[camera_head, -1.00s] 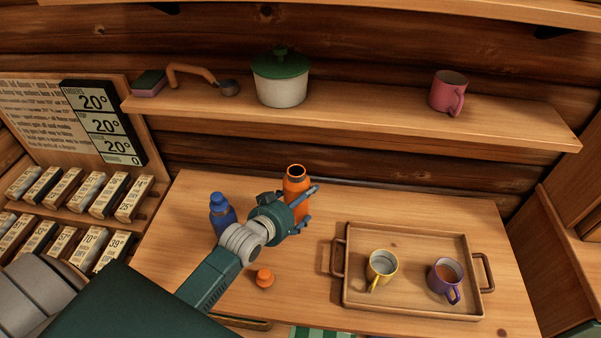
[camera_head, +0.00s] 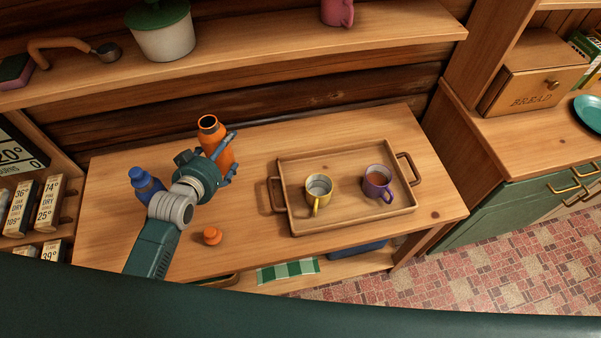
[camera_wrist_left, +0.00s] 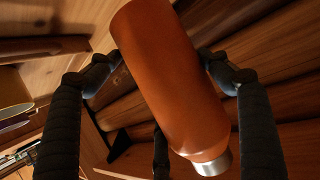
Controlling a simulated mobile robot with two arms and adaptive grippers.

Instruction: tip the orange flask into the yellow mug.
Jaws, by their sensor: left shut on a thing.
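The orange flask (camera_head: 214,146) is uncapped, with its dark mouth up. My left gripper (camera_head: 224,158) is shut around its body, and the flask looks nearly upright. In the left wrist view, the flask (camera_wrist_left: 172,78) lies between the dark fingers, its metal end at the bottom. The yellow mug (camera_head: 318,193) stands upright on the wooden tray (camera_head: 345,222), to the right of the flask, and looks empty or pale inside. An orange cap (camera_head: 212,236) lies on the table in front of the gripper. My right gripper does not show.
A purple mug (camera_head: 377,184) with brown liquid stands right of the yellow mug on the tray. A blue flask (camera_head: 146,186) stands left of my gripper. A shelf (camera_head: 300,56) runs above the table's back. The table (camera_head: 376,125) is clear behind the tray.

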